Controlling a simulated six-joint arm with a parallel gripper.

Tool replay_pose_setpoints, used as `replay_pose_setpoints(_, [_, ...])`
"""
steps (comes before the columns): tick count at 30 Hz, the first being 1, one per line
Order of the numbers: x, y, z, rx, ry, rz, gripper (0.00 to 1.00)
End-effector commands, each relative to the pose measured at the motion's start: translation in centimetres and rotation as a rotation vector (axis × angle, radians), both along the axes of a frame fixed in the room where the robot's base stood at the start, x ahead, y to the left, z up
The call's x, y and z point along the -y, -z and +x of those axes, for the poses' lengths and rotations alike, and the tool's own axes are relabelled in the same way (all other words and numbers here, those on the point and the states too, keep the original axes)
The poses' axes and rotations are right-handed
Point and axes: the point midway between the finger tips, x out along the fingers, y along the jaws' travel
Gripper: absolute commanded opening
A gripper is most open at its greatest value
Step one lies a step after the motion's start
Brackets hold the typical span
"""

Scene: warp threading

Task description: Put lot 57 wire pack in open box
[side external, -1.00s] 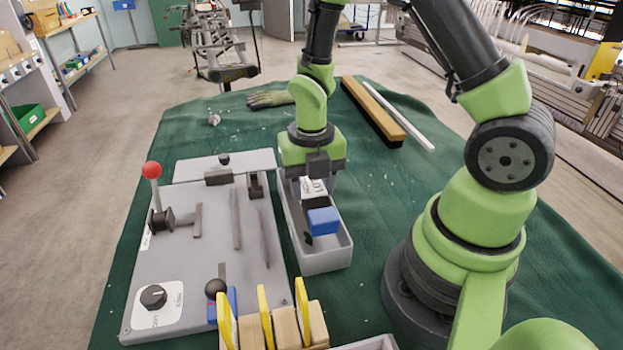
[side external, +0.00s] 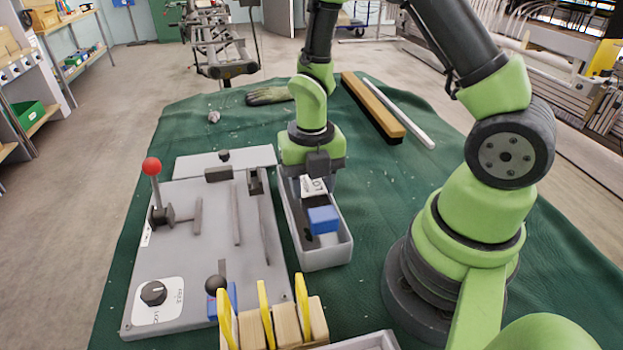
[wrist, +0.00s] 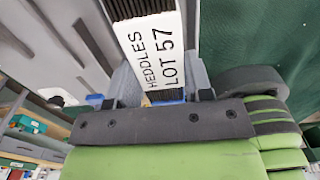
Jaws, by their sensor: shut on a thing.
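The lot 57 wire pack (wrist: 155,50) shows in the wrist view with a white label reading "HEDDLES LOT 57" and dark ridged strips. My gripper (wrist: 163,90) is shut on it, with a finger on each side. In the side view my gripper (side external: 313,170) points down over the far part of a long grey open box (side external: 325,260). The white label (side external: 313,186) shows just below the gripper, inside the box's outline. A blue block (side external: 322,220) shows nearer the camera; whether it belongs to the pack I cannot tell. The pack's lower end is hidden.
A grey panel (side external: 180,260) with a red-knobbed lever (side external: 151,166) stands left of the box. Wooden blocks with yellow plates (side external: 285,325) stand in front. A wooden bar (side external: 372,108) and a glove (side external: 270,95) lie behind.

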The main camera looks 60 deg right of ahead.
Motion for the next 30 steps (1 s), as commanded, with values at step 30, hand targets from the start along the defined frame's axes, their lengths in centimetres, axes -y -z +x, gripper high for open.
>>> replay_pose_setpoints(30, [0.0, 1.5, 0.0, 0.0, 0.0, 0.0, 0.09])
